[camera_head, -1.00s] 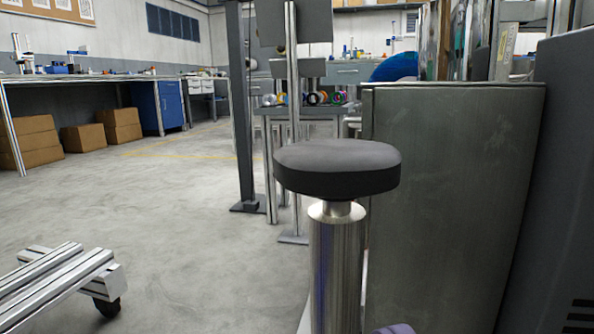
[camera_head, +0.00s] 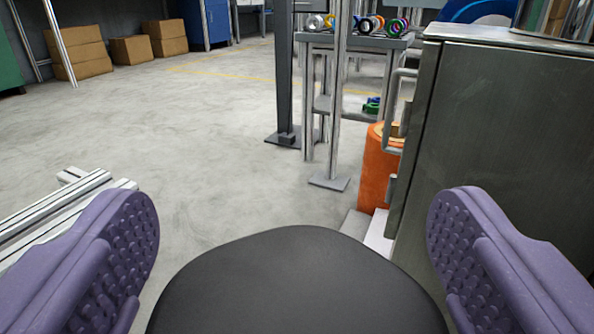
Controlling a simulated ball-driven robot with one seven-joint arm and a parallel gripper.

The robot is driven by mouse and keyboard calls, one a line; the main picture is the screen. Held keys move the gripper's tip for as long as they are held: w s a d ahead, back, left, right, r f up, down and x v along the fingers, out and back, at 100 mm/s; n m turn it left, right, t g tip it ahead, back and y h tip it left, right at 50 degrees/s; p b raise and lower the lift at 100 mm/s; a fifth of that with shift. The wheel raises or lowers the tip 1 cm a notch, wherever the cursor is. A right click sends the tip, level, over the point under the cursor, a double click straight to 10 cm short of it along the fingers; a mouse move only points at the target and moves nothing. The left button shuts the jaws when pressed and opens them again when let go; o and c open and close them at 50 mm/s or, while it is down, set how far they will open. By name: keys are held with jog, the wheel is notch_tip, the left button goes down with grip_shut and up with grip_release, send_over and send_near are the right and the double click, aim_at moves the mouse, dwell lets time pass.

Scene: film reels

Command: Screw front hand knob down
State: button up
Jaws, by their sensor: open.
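The fingers stand apart from each other and hold nothing. I cannot tell whether either finger touches the knob's side.
A grey metal cabinet (camera_head: 490,140) stands close on the right. Behind are an orange cylinder (camera_head: 378,170), upright posts and a small table (camera_head: 350,42) with colourful reels. An aluminium frame (camera_head: 60,215) lies at left. The floor (camera_head: 200,130) at left centre is clear.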

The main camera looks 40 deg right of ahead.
jog(key=shift+w+d, duration=0.15)
jog(key=c, duration=0.9)
jog(key=shift+d+m+g+h, duration=0.1)
jog(key=shift+m+g+h, duration=1.45)
jog(key=shift+g, duration=0.45)
jog(key=shift+c, duration=0.3)
jog(key=o, duration=1)
jog(key=shift+c, duration=0.2)
jog(key=p+v, duration=0.2)
jog(key=v, duration=0.6)
